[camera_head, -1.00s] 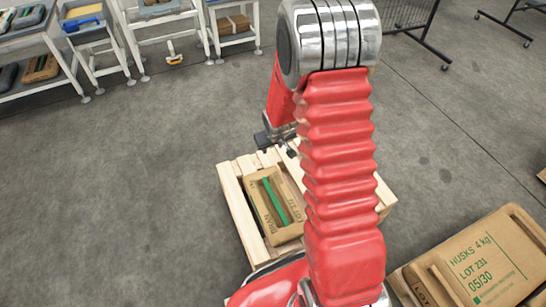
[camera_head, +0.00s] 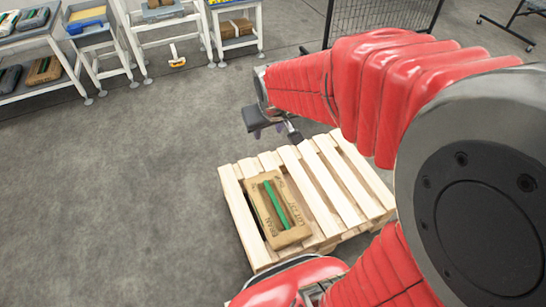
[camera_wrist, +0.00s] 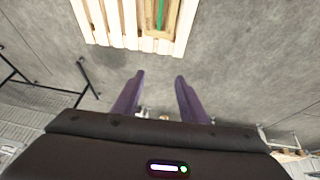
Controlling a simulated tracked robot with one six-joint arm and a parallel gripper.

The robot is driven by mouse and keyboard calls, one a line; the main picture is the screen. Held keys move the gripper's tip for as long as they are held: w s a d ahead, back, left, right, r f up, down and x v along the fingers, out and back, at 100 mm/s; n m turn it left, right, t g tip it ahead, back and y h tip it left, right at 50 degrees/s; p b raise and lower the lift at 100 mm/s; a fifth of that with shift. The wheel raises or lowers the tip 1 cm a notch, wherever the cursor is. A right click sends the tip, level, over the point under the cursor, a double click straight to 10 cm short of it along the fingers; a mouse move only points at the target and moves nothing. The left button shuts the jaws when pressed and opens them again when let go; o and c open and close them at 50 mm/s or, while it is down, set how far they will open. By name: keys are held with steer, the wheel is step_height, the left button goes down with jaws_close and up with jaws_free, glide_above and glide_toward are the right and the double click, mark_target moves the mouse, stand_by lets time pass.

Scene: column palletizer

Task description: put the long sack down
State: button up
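A brown sack (camera_head: 268,212) with a green stripe and printed lettering, partly readable as BRAN, lies flat on the left part of a wooden pallet (camera_head: 325,192). In the wrist view, part of the sack (camera_wrist: 178,28) shows at the top edge, on the pallet slats (camera_wrist: 105,22). My gripper (camera_head: 272,128) is above and beyond the pallet's far edge, apart from the sack. In the wrist view, its two purple fingers (camera_wrist: 159,76) stand apart with nothing between them. I cannot tell whether this sack is the long one.
White tables (camera_head: 50,60) with trays and sacks stand along the back left. A black mesh frame (camera_head: 375,30) stands behind the pallet. A small yellow object (camera_head: 178,63) lies near the tables. The floor left of the pallet is clear. My arm hides the lower right.

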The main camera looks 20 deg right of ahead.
steer(key=s+a+r, duration=0.2)
steer(key=s+r, duration=0.2)
steer(key=s, duration=0.4)
steer(key=s+a+r+y, duration=0.1)
steer(key=s+a+r, duration=0.2)
steer(key=s, duration=0.6)
steer(key=shift+a+r, duration=0.3)
steer(key=shift+r, duration=0.5)
